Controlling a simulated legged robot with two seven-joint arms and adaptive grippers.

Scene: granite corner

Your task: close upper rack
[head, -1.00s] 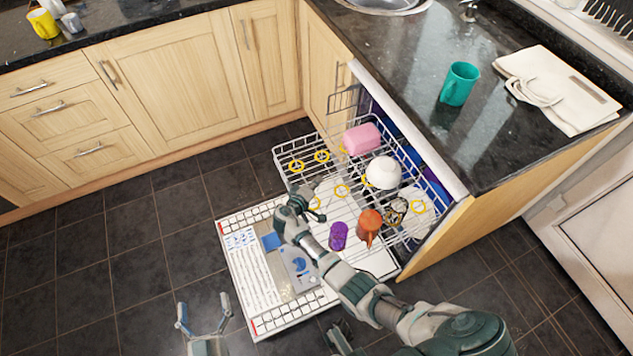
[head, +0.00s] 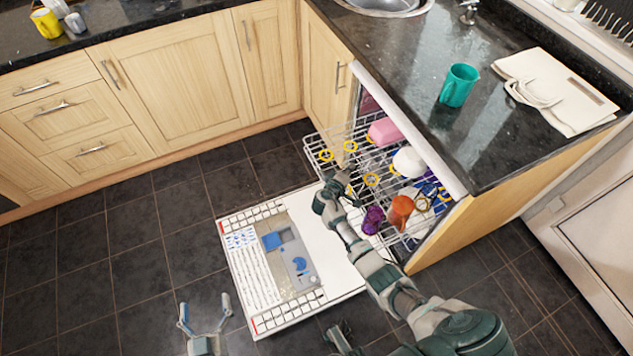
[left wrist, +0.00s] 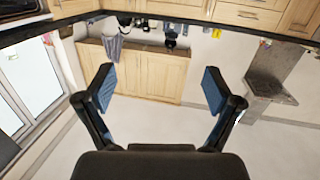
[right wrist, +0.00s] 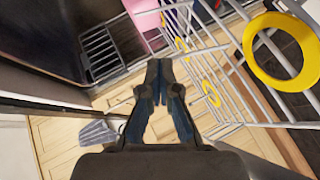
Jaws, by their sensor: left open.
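The upper rack (head: 318,141) is a wire rack with yellow rings, partly out of the dishwasher under the counter. It holds a pink block-like item (head: 383,131), a white rounded dish (head: 408,162), a purple cup (head: 373,220) and an orange mug (head: 400,212). My right gripper (head: 336,183) is at the rack's front edge, its fingertips together in the right wrist view (right wrist: 158,72). Rack wires (right wrist: 222,65) run close beside it; exact contact is unclear. My left gripper (head: 203,312) is open and empty, low and away from the rack; it also shows in the left wrist view (left wrist: 157,85).
The dishwasher door (head: 285,265) lies open and flat below the rack. The dark counter (head: 440,75) above holds a teal mug (head: 459,86) and a cream bag (head: 556,90). Wooden cabinets (head: 190,75) stand behind. The tiled floor at the left is clear.

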